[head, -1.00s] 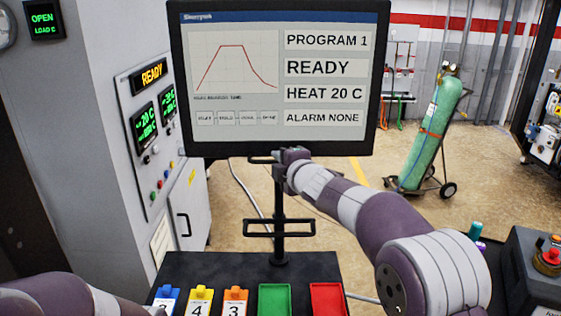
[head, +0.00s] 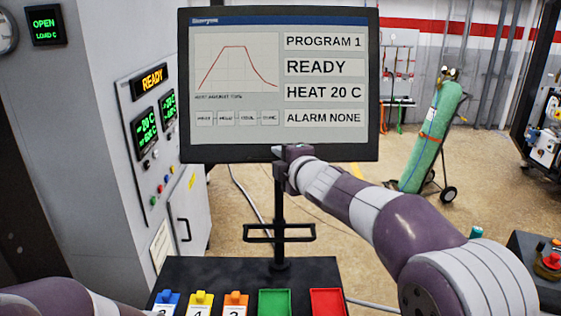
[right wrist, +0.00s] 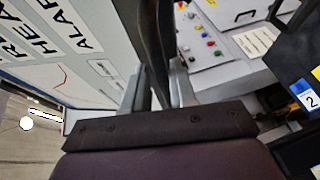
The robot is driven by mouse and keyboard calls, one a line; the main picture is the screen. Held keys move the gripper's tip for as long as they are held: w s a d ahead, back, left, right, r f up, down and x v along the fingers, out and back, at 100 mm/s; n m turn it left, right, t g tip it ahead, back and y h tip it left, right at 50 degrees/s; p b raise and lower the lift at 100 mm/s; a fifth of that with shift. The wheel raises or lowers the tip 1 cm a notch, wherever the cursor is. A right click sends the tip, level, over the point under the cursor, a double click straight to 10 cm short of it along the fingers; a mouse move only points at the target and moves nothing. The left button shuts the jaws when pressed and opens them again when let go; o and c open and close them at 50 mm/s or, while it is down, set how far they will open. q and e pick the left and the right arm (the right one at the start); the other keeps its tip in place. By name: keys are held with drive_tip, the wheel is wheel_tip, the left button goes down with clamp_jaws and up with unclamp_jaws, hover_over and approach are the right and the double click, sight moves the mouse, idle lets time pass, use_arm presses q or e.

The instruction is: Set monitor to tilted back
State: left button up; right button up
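The monitor (head: 233,151) is a black-framed screen on a dark post (head: 280,215) in the middle of the head view. Its face is nearly upright there, top and bottom about equally wide. My right gripper (head: 283,151) is at the middle of its lower edge. In the right wrist view, the fingers of my right gripper (right wrist: 160,75) stand on either side of a dark bar (right wrist: 153,35) along the monitor's lower edge, seemingly its handle, and look closed on it. The screen shows at the left of that view. My left gripper is out of view.
A grey furnace cabinet with a READY panel (head: 152,80) stands to the left. Below the post is a black console (head: 220,268) with coloured tags and green and red trays. A green gas cylinder (head: 432,140) stands back right.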

drive_tip(key=b+v, duration=0.1)
drive_tip(key=v, duration=1.1)
drive_tip(key=shift+s, duration=0.3)
drive_tip(key=shift+d, duration=0.15)
